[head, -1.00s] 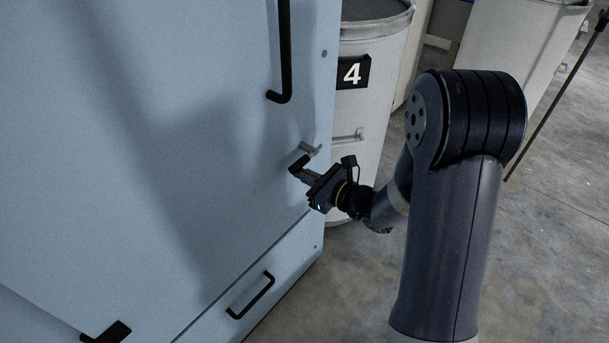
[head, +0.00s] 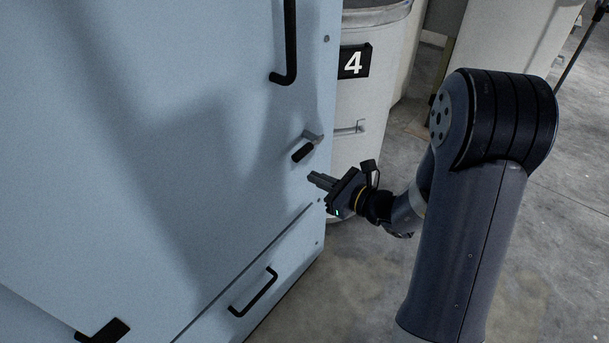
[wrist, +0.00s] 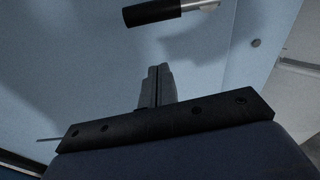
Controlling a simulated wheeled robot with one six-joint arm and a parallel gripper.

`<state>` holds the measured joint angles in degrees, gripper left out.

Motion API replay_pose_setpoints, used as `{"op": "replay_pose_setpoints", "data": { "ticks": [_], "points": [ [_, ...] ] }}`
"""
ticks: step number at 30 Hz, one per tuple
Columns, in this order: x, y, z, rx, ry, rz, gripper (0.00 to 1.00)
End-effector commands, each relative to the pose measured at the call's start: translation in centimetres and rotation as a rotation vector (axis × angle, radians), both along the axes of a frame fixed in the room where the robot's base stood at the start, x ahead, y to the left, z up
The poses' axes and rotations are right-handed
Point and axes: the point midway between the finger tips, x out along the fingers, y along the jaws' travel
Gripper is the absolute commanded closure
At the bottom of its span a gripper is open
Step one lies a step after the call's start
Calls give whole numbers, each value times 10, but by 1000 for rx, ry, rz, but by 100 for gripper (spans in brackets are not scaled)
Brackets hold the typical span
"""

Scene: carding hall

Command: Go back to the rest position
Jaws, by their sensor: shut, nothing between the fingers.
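My gripper (head: 314,179) is shut and empty in the head view, in front of the light blue cabinet panel (head: 190,130). It is a little below and to the right of a small latch with a black grip (head: 303,153), apart from it. In the wrist view the closed fingers (wrist: 155,84) point toward the blue panel, and the latch's black grip (wrist: 152,12) shows above them with a gap between.
A long black handle (head: 290,45) is above the latch and a black drawer handle (head: 254,292) is below. A pale drum with a "4" label (head: 354,62) stands just behind the cabinet's right edge. Bare concrete floor (head: 540,240) lies to the right.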

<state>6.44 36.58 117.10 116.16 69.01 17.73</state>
Motion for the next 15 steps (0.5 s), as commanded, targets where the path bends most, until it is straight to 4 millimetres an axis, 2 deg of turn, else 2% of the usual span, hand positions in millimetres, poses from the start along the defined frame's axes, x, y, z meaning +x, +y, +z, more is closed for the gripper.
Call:
{"op": "replay_pose_setpoints", "data": {
  "ticks": [1, 6, 15],
  "points": [
    [-6, -10, 2, 0, 1, -5, 100],
    [-24, -31, 6, 0, 2, -3, 100],
    [-37, -47, 9, 0, 1, 0, 100]
  ]
}}
